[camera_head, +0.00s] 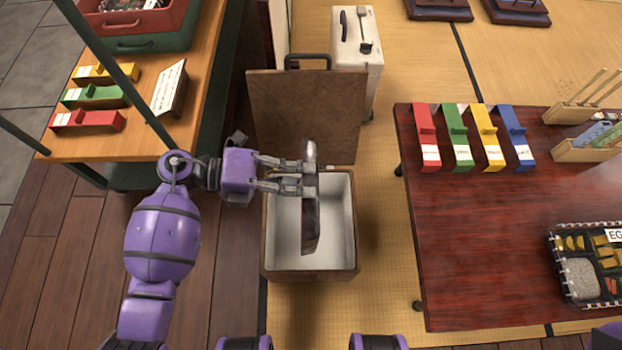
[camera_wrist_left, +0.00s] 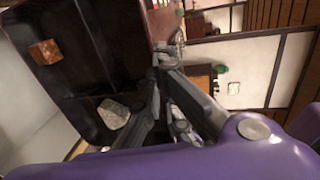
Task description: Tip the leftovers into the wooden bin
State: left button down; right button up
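The wooden bin (camera_head: 312,274) stands open on the floor in the head view, with a pale lining and its brown lid (camera_head: 285,112) upright behind it. My left gripper (camera_head: 307,176) is over the bin and shut on the dark bento box (camera_head: 311,225). The box is turned on its edge, so the head view shows it as a narrow strip. The left wrist view shows its divided inside (camera_wrist_left: 85,82), with an orange-brown cube (camera_wrist_left: 45,52) and a pale grey lump (camera_wrist_left: 113,114) in it. Much of the bin's floor shows pale. My right gripper is not in view.
A dark red table (camera_head: 450,240) on the right bears coloured holders (camera_head: 457,135) and a filled bento (camera_head: 570,288). A wooden counter (camera_head: 140,145) stands at the left. A white box (camera_head: 352,62) with utensils stands behind the lid. Tatami between bin and table is clear.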

pick_arm(q)
jog(key=a+h+b, duration=0.1)
jog(key=b, duration=0.1)
jog(key=a+f+h+b, duration=0.1)
jog(key=h+b, duration=0.1)
jog(key=b, duration=0.1)
jog(key=shift+a+f+h+b, duration=0.2)
jog(key=shift+h+b, duration=0.1)
jog(key=shift+b, duration=0.05)
jog(key=shift+a+h+b, duration=0.35)
jog(key=shift+h+b, duration=0.15)
jog(key=shift+b, duration=0.35)
jog(key=shift+a+r+h+b, duration=0.1)
jog(key=shift+a+h+b, duration=0.2)
jog(key=shift+b, duration=0.1)
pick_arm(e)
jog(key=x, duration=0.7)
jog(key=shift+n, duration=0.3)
pick_arm(q)
jog(key=shift+d, duration=0.1)
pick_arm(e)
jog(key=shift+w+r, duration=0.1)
